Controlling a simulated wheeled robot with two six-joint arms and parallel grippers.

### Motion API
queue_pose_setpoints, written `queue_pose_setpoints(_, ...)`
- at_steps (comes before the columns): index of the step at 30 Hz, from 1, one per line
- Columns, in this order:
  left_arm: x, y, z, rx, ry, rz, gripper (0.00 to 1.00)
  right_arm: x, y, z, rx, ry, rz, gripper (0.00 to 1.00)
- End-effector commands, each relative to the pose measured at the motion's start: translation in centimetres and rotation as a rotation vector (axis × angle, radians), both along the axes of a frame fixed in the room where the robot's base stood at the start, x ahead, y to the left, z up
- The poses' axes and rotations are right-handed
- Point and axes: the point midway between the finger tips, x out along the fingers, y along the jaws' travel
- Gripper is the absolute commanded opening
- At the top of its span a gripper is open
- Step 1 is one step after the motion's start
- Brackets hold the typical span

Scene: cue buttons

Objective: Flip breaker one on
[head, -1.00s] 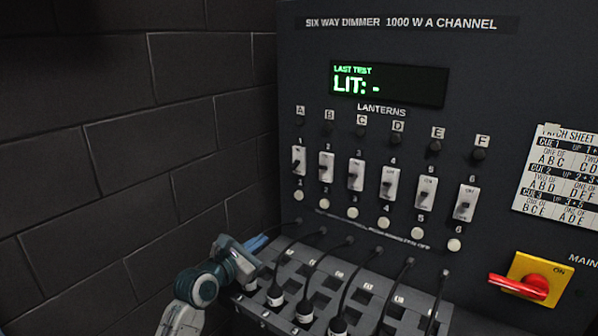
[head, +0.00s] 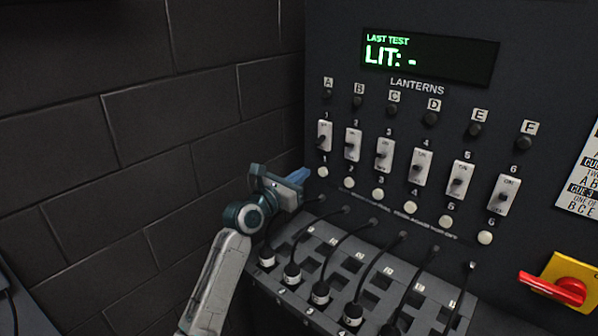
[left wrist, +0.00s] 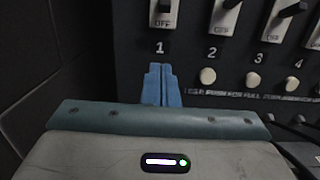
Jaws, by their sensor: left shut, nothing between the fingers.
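Breaker one (head: 324,136) is the leftmost white switch plate with a dark toggle, in the row of numbered breakers on the dark dimmer panel. In the left wrist view, its lower part with "OFF" (left wrist: 163,14) shows at the top, above the label 1; its upper part is cut off there. My left gripper (head: 302,175) is shut and empty, its blue fingers just below and left of breaker one. In the left wrist view, the fingertips (left wrist: 161,70) point up at the label 1 and hide the round white button under it. My right gripper is out of view.
Breaker two (head: 352,142) stands close to the right of breaker one. Below is a patch shelf (head: 290,240) with several black cables. A red-handled main switch (head: 560,288) is at lower right. A brick wall (head: 150,130) bounds the left. The display (head: 430,57) reads "LIT: -".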

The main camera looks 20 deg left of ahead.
Motion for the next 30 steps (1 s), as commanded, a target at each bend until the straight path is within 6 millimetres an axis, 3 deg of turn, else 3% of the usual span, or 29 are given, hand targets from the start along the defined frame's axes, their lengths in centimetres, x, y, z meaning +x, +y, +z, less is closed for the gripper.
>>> queue_pose_setpoints(10,7.0,-2.6,0.9,-0.002,0.0,-0.001,0.0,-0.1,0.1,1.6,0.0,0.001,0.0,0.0)
queue_pose_setpoints(12,6.2,-2.2,2.5,0.002,-0.003,0.0,0.0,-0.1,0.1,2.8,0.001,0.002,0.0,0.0)
queue_pose_setpoints(18,5.3,-1.9,4.1,0.002,-0.002,0.0,0.0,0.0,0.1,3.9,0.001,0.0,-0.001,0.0)
queue_pose_setpoints(30,5.1,-1.8,4.3,0.001,0.0,0.0,0.0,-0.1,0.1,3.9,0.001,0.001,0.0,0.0)
